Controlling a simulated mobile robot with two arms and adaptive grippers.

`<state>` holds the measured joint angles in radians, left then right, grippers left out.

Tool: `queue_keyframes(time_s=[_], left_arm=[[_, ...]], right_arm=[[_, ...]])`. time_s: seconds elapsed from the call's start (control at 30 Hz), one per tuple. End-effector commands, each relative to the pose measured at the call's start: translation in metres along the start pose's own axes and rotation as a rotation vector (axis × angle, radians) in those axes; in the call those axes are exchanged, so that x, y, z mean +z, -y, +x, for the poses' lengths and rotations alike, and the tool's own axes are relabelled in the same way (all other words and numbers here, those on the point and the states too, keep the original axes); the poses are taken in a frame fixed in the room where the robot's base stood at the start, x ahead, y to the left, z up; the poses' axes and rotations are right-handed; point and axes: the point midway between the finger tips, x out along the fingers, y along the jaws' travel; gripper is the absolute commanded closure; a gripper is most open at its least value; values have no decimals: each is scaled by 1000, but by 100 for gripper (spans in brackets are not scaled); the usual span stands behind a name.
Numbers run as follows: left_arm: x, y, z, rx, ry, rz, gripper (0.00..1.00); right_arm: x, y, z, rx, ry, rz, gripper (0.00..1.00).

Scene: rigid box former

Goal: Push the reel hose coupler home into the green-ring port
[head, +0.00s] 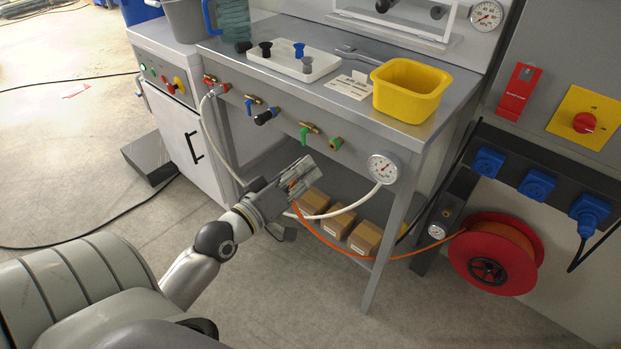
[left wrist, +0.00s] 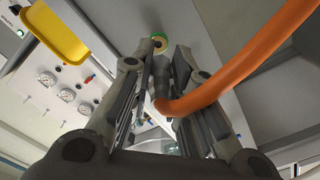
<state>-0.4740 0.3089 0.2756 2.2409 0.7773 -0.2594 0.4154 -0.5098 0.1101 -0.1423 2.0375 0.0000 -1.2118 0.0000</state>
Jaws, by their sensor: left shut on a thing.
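The green-ring port (head: 337,143) is on the front of the steel bench, right of a green-handled valve (head: 307,130). It also shows in the left wrist view (left wrist: 160,42), just beyond the fingertips. My left gripper (head: 302,174) is below and left of the port in the head view, pointing up toward the bench front. In the left wrist view its fingers (left wrist: 165,65) are shut on the coupler end of the orange reel hose (left wrist: 265,50). A gap to the port seems to show. My right gripper is out of view.
The orange hose runs to the red reel (head: 496,254) at right. Cardboard boxes (head: 337,221) sit on the lower shelf. A yellow bin (head: 410,90) stands on the bench top.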

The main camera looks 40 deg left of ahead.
Motion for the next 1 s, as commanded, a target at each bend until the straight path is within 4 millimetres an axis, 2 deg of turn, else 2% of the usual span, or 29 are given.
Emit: queue_keyframes(time_s=[0.2,0.7,1.0], left_arm=[[-6,-1,5,1,-2,-12,100],[-5,-1,47,1,-2,-12,100],[-5,-1,58,0,0,-11,100]], right_arm=[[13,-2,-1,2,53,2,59],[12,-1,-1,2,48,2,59],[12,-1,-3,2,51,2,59]])
